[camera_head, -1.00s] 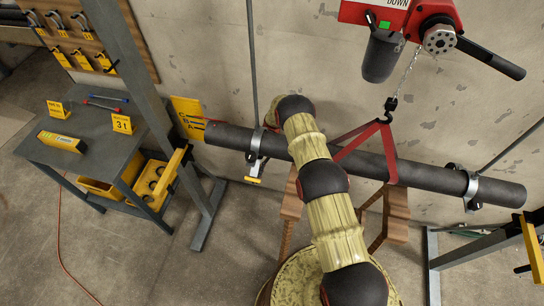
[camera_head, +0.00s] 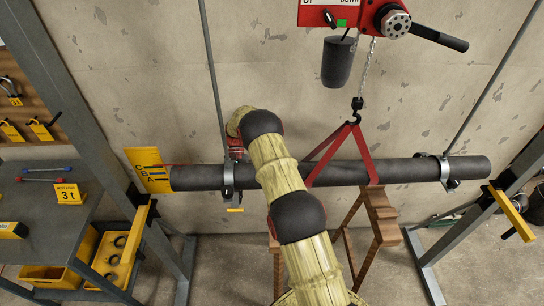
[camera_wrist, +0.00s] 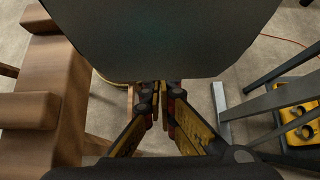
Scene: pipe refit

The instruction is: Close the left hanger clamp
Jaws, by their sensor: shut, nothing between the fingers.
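The left hanger clamp (camera_head: 228,180) is a grey metal band around the dark pipe (camera_head: 330,174), below a thin hanger rod. My gripper (camera_head: 237,149) is mostly hidden behind my arm, close to the clamp's upper right and near the pipe. In the wrist view, my gripper (camera_wrist: 160,92) is shut and empty, its fingertips by the edge of a large dark surface that fills the top. The clamp is not recognisable there.
A red sling (camera_head: 357,140) holds the pipe from a chain hoist (camera_head: 370,15). The right clamp (camera_head: 446,172) is around the pipe. Wooden stands (camera_head: 378,215) are below. A yellow lettered board (camera_head: 148,170) is at the pipe's left end; a grey post (camera_head: 95,130) and workbench (camera_head: 55,225) stand left.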

